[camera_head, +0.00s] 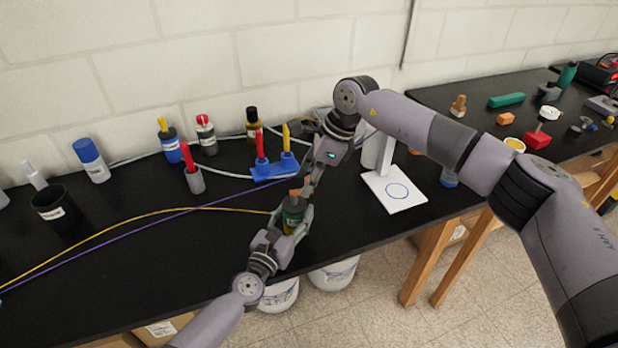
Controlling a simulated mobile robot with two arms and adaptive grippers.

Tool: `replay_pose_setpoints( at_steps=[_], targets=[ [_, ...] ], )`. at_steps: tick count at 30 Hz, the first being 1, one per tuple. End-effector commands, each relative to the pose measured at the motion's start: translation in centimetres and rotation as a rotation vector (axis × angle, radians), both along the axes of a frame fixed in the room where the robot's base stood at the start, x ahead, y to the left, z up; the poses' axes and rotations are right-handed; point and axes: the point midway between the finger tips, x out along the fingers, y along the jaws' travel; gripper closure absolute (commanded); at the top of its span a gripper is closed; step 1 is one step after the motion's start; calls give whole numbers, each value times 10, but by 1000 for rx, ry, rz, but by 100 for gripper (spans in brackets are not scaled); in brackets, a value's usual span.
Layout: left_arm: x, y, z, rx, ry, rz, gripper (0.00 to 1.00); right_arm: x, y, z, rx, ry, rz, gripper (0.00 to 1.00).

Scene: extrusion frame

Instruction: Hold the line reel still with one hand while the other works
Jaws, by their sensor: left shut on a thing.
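The line reel (292,215), a dark green body with an orange-brown top, is upright near the front edge of the black bench. My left gripper (293,222) is shut on its body, with a finger on either side. My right gripper (306,187) comes down from above, with its fingertips at the reel's top. Whether it touches or grips the top is too small to tell. A yellow line (150,214) runs across the bench from the left to the reel.
A purple line (95,244) crosses the bench (130,290). Behind the grippers is a blue holder (275,168) with red and yellow-handled tools. Bottles and a black cup (57,207) stand left; a white stand (393,188) is right. The front left bench is mostly clear.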

Motion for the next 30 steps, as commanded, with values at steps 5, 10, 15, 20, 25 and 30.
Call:
replay_pose_setpoints(
  at_steps=[5,10,15,20,25,30],
  targets=[
    [0,0,0,0,1,-1,85,0,-2,6,0,-1,0,63],
    [0,0,0,0,1,0,85,-1,-13,32,2,-4,-2,63],
    [0,0,0,0,1,0,85,-2,-27,67,1,-4,-2,63],
    [0,0,0,0,1,0,85,-4,-38,93,1,-2,-1,63],
    [0,0,0,0,1,0,85,-5,-45,108,0,-1,0,63],
    [0,0,0,0,1,0,85,-5,-46,111,0,1,0,63]
  ],
)
